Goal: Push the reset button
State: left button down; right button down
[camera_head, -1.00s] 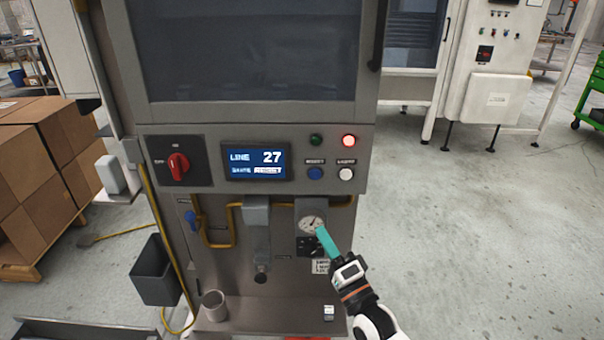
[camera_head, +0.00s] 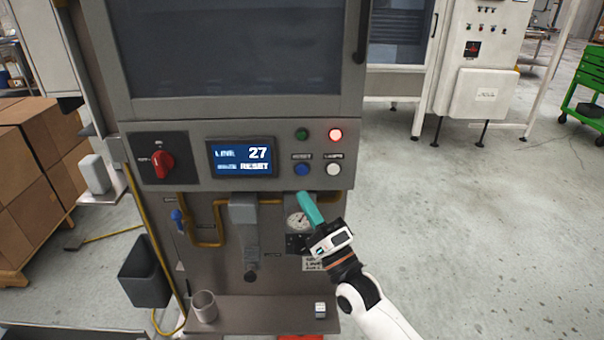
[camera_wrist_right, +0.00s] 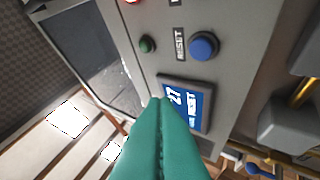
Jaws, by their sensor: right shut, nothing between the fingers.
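The blue reset button (camera_head: 302,169) sits on the grey control panel, under a small label, right of the display (camera_head: 242,157) that reads "LINE 27" and "RESET". In the right wrist view the blue button (camera_wrist_right: 203,46) shows large beside its "RESET" label. My right gripper (camera_head: 304,196) has teal fingers, shut and empty, pointing up just below the blue button in the head view. In the right wrist view the fingertips (camera_wrist_right: 160,101) are near the display's edge, and the button is clear of them. My left gripper is not in view.
A white button (camera_head: 333,169) is right of the blue one. Above them are a green button (camera_head: 302,134) and a lit red lamp (camera_head: 335,135). A red rotary switch (camera_head: 162,163) is at the left. A gauge (camera_head: 297,220) and yellow pipe lie below the panel.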

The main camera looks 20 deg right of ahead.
aim_at(298, 168)
jog(key=shift+w+d+b, duration=0.3)
jog(key=shift+w+b, duration=0.15)
jog(key=shift+w, duration=0.6)
jog(key=shift+w+d+b, duration=0.3)
jog(key=shift+w+b, duration=0.1)
jog(key=shift+w, duration=0.6)
jog(key=shift+w+d+b, duration=0.3)
jog(key=shift+w+b, duration=0.15)
jog(key=shift+w, duration=0.6)
jog(key=shift+w+d, duration=0.1)
jog(key=shift+w, duration=0.3)
jog(key=shift+w+d+b, duration=0.15)
jog(key=shift+w+b, duration=0.25)
jog(key=shift+b, duration=0.05)
jog(key=shift+s, duration=0.2)
jog(key=shift+s+a+p, duration=0.25)
jog(key=shift+s+p, duration=0.3)
jog(key=shift+s, duration=0.1)
